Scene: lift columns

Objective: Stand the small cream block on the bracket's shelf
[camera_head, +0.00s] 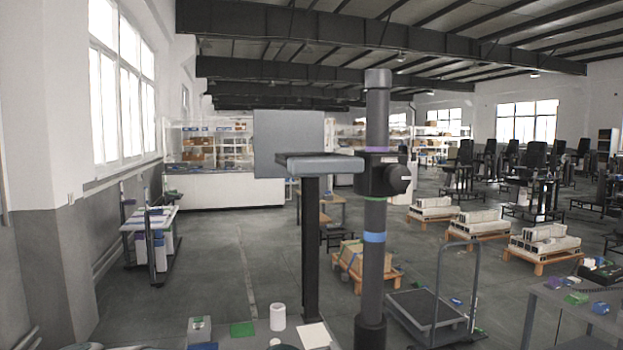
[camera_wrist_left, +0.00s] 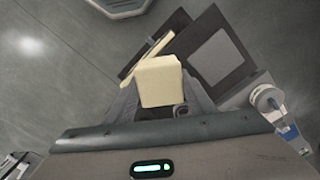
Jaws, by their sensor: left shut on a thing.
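In the left wrist view, the small cream block (camera_wrist_left: 160,80) sits between the dark fingers of my left gripper (camera_wrist_left: 160,100), which is shut on it. In the head view, the bracket's grey shelf (camera_head: 320,162) stands out to the left of a dark upright column (camera_head: 375,260), with a grey plate (camera_head: 288,133) rising at its back. The shelf looks bare. A collar with a black knob (camera_head: 400,178) is on the column at shelf height. Neither gripper shows in the head view. Whether the block is over the shelf cannot be told.
A dark post (camera_head: 310,250) stands below the shelf. On the near table are a white cylinder (camera_head: 277,317), a flat green piece (camera_head: 242,329) and a cream sheet (camera_head: 313,336). A wheeled cart (camera_head: 425,308) stands on the floor at right. Space left of the bracket looks open.

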